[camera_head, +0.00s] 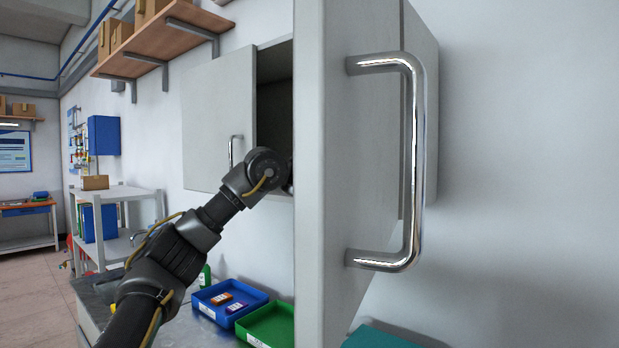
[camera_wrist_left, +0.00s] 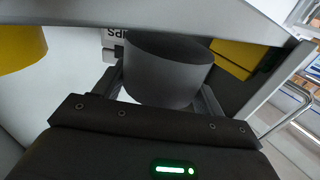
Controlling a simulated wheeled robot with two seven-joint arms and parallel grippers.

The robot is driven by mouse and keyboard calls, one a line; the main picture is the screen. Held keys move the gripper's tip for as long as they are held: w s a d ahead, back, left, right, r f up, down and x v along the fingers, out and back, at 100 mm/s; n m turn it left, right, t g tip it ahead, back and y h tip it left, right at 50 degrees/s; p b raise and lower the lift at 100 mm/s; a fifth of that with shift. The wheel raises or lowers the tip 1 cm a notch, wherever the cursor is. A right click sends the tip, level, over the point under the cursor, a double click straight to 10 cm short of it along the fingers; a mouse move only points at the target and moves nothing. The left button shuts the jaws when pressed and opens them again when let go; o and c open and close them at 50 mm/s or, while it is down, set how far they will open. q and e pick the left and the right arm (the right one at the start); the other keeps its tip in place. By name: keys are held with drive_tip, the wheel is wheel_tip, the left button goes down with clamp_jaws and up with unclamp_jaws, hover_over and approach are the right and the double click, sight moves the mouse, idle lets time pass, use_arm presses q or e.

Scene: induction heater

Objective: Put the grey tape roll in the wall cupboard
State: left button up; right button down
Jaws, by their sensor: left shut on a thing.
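The grey tape roll (camera_wrist_left: 165,72) shows in the left wrist view, dark and cylindrical, between the fingers of my left gripper (camera_wrist_left: 163,88), which is shut on it. In the head view my left arm reaches up to the opening of the wall cupboard (camera_head: 274,98). The gripper and roll are hidden there behind the open right door (camera_head: 345,190). The cupboard's left door (camera_head: 217,125) covers the left part of its front. In the wrist view the roll is inside or at the mouth of the cupboard; I cannot tell whether it touches the shelf. My right gripper is not in view.
A yellow round thing (camera_wrist_left: 18,50), a yellow thing (camera_wrist_left: 238,62) and a white lettered item (camera_wrist_left: 115,38) are near the roll. The open door's chrome handle (camera_head: 413,165) juts toward me. Below stand a blue tray (camera_head: 213,308) and a green tray (camera_head: 268,328).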

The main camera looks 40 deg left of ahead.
use_arm(q)
drive_tip(key=shift+w+a+f, duration=0.1)
drive_tip(key=shift+w+f, duration=0.1)
drive_tip(key=shift+f, duration=0.7)
drive_tip(key=shift+s+f, duration=0.1)
drive_tip(key=shift+f, duration=0.05)
drive_tip(key=o, duration=1)
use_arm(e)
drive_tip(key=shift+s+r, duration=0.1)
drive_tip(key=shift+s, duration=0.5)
